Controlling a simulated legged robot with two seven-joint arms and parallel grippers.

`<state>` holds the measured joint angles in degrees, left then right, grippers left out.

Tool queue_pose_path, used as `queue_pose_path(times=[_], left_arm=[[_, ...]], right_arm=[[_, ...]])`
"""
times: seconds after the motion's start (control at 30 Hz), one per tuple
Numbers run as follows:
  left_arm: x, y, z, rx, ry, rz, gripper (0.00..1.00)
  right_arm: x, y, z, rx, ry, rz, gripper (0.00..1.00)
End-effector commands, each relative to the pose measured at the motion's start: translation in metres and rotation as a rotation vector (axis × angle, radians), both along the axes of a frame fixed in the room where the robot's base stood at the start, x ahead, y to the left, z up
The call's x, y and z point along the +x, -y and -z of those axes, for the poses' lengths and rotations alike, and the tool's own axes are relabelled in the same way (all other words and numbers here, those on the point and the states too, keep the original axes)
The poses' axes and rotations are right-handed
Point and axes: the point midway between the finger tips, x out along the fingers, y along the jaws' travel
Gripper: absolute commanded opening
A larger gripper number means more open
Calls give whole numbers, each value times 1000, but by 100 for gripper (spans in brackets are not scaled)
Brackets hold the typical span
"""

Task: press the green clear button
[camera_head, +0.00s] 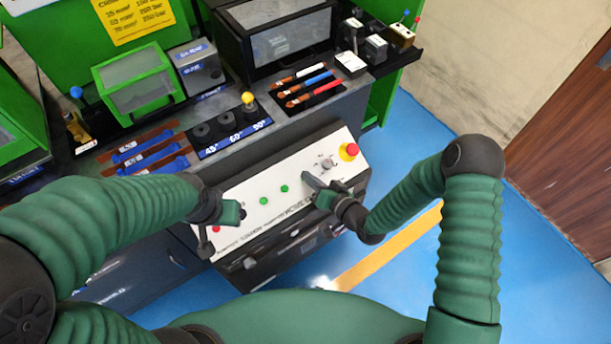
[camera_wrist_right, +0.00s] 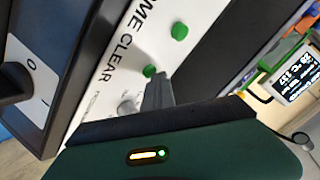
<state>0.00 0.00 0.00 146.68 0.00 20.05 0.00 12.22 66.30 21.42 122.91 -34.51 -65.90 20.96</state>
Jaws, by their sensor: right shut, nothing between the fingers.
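The white control panel (camera_head: 240,208) on the bench front carries two green buttons. The one nearer my right gripper (camera_head: 284,188) shows in the right wrist view as the green button (camera_wrist_right: 149,71) beside the word CLEAR. The other green button (camera_head: 263,200) lies to its left and also shows in the wrist view (camera_wrist_right: 179,31). My right gripper (camera_head: 308,179) is shut and empty, just right of the nearer button. In the wrist view its tip (camera_wrist_right: 157,84) appears close beside that button; contact cannot be told. My left gripper (camera_head: 204,243) hangs at the panel's left end; its jaws are unclear.
A grey knob (camera_head: 327,163) and a red emergency stop (camera_head: 349,151) sit right of my right gripper. A red button (camera_head: 216,229) is at the panel's left end. Behind are a yellow-topped lever (camera_head: 248,98) and several tools. Blue floor (camera_head: 410,125) is open at right.

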Motion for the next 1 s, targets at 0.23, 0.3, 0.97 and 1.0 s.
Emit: queue_pose_path(times=[0.23,0.3,0.97,1.0], left_arm=[[0,0,-12,0,0,0,36],[0,0,-15,0,0,0,36],[0,0,-38,0,0,0,36],[0,0,-42,0,0,0,36]], right_arm=[[-4,3,-12,-1,-2,1,0],[-5,4,-16,0,-1,1,0],[-15,11,-41,-1,-1,0,0],[-16,12,-44,-1,-1,0,0]])
